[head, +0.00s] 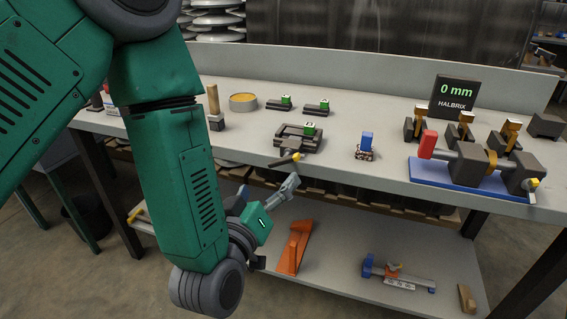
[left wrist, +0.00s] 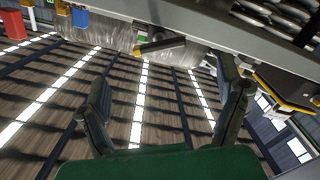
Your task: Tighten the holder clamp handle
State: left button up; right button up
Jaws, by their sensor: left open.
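A dark grey holder clamp (head: 300,138) stands near the front edge of the bench, with a small green-marked block on it. Its dark handle (head: 284,161) has a yellow tip and sticks out over the edge. In the left wrist view the handle (left wrist: 160,45) is beyond the fingers, near the top middle. My left gripper (head: 292,184) is below the bench top, just under and in front of the handle. In the left wrist view its fingers (left wrist: 164,75) are spread wide with nothing between them. It appears apart from the handle. My right gripper is out of view.
The lower shelf holds an orange bracket (head: 294,247). The bench front edge is close above my left gripper.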

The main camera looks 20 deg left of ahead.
aim_at(282, 164)
pick_arm(q)
jog(key=w+b, duration=0.1)
jog(key=w, duration=0.8)
jog(key=shift+w+d, duration=0.1)
jog(key=shift+d, duration=0.1)
jog(key=c, duration=1.1)
